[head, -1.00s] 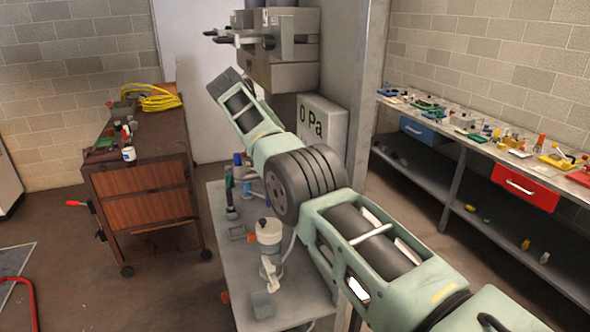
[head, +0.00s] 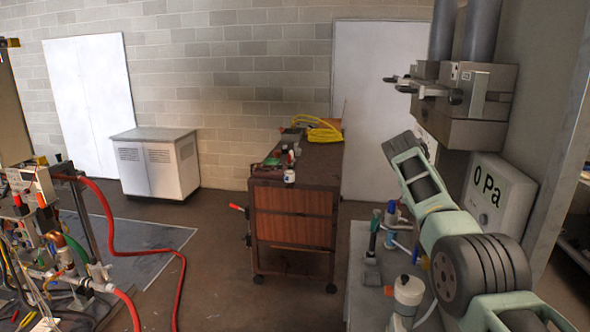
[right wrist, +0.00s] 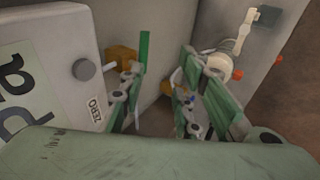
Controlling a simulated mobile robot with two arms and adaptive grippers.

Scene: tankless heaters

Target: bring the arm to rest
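My right arm (head: 465,255), pale green with dark joints, comes in from the lower right of the head view and reaches up beside the grey pressure display. Its gripper cannot be made out there. In the right wrist view my right gripper (right wrist: 162,75) has its two green fingers spread apart, with nothing visibly held between them. The pressure display (head: 505,195) reads "0 Pa"; its panel with a ZERO label (right wrist: 60,65) is close at the left of the wrist view. My left gripper is in neither view.
A grey bench (head: 358,285) with valves and fittings lies below the arm. A brown wooden cart (head: 292,225) stands left of it. A metal fixture (head: 465,105) hangs above. A red hose (head: 118,240) and piping rig are at the far left. Floor between is clear.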

